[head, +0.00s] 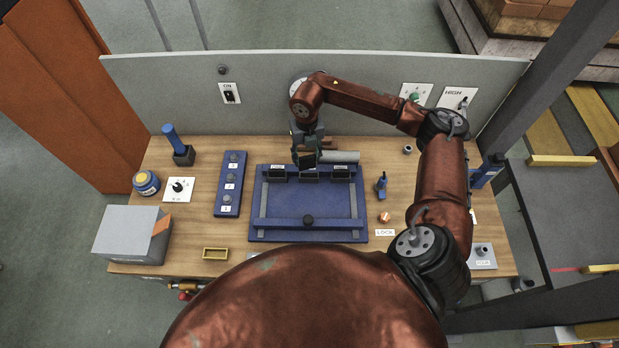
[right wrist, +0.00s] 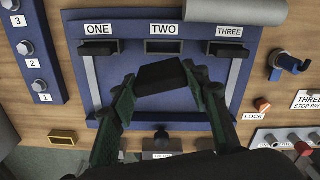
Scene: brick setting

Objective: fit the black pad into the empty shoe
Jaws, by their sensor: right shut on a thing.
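My right gripper (head: 305,150) is shut on the black pad (right wrist: 163,77), held flat between its two green-sided fingers. In the right wrist view, the pad shows just below the shoe labelled TWO (right wrist: 164,47), apart from it in the picture; its height is hard to judge. Shoe TWO looks like a dark frame with a paler hollow. The shoes labelled ONE (right wrist: 98,47) and THREE (right wrist: 229,48) look filled with black. All three line the back of the blue fixture (head: 262,215). In the head view the gripper partly covers the middle shoe. My left gripper is out of view.
A grey cylinder (head: 340,156) lies behind the shoes on the right. A blue numbered panel (head: 230,185) is left of the fixture; a blue clamp (head: 381,185) and orange knob (head: 384,217) are right. A grey back panel (head: 270,95) closes off the rear.

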